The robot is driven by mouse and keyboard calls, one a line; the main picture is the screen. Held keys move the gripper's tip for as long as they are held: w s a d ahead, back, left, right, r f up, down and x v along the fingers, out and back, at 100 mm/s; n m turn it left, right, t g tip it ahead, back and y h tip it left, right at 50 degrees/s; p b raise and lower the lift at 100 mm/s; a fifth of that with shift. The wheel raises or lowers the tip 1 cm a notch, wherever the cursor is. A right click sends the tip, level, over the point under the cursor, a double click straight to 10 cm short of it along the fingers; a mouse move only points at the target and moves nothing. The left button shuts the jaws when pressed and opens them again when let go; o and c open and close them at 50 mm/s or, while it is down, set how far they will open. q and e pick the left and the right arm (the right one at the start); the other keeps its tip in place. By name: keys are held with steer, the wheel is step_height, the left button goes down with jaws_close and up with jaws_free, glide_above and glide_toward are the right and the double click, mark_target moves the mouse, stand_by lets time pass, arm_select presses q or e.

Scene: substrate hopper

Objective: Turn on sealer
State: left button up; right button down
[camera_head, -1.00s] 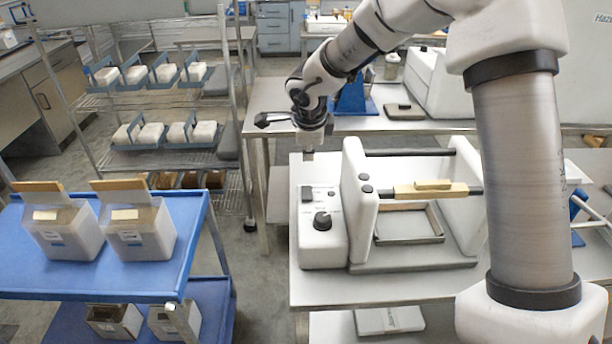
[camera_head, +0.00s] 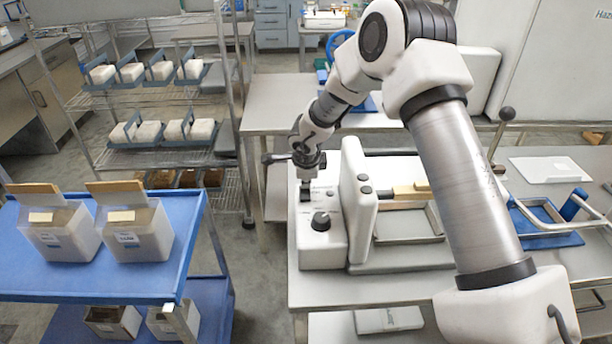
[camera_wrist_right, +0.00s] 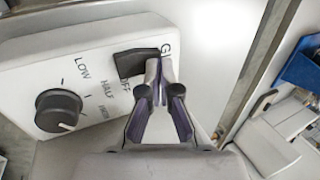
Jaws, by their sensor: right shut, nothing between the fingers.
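The white sealer (camera_head: 322,250) stands on the metal table, with a black dial (camera_head: 320,221) on its sloped front panel. The dial (camera_wrist_right: 58,110) also shows in the right wrist view, beside the printed words LOW and HALF. A black rocker switch (camera_wrist_right: 137,63) sits further along the panel, near the word OFF. My right gripper (camera_head: 305,183) is shut and empty, pointing down over the switch end of the panel. In the right wrist view its fingertips (camera_wrist_right: 160,66) are at the switch's edge; I cannot tell whether they touch it. My left gripper is not in view.
A blue cart (camera_head: 100,285) with two white open boxes stands at the left. A wire shelf (camera_head: 160,100) with several filled trays stands behind it. A blue-based frame (camera_head: 548,236) lies on the table at right. My right arm covers part of the sealer.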

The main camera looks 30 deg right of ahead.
steer(key=shift+p, duration=0.3)
steer(key=shift+w+d+p, duration=0.1)
steer(key=shift+p, duration=0.55)
steer(key=shift+w+d+f+b, duration=0.1)
steer(key=shift+w+f+b, duration=0.05)
steer(key=shift+f+b, duration=0.2)
steer(key=shift+s+a+r+b, duration=0.2)
steer(key=shift+s+a+b, duration=0.2)
steer(key=shift+s, duration=0.3)
steer(key=shift+a, duration=0.1)
